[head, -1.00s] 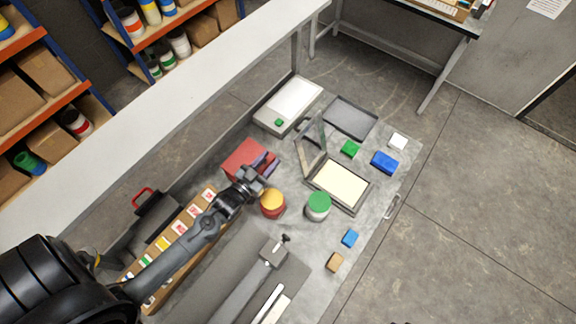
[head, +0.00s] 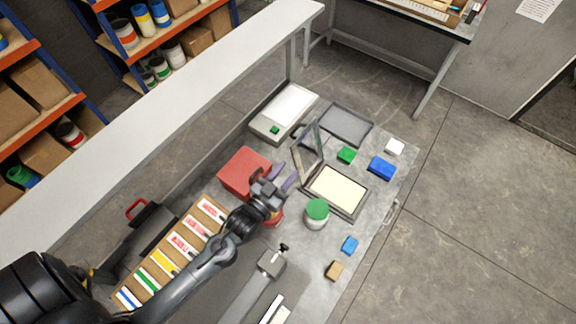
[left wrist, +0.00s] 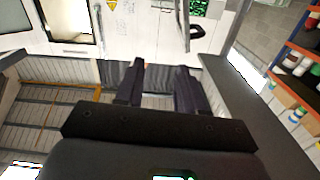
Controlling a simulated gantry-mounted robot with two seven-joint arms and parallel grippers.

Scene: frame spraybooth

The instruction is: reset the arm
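My left gripper (head: 282,178) is in the head view, above the work table (head: 368,230) between the red box (head: 243,171) and the open hinged frame (head: 338,190). Its two fingers are spread apart with nothing between them. In the left wrist view the fingers (left wrist: 160,85) also stand apart and empty, facing a wall and rack, with no table object between them. The gripper hides most of a red and yellow jar (head: 276,217) below it. My right gripper does not show in either view.
A green-lidded jar (head: 316,212) stands right of the gripper. A long white beam (head: 160,110) runs along the table's left side. Floor at right is clear.

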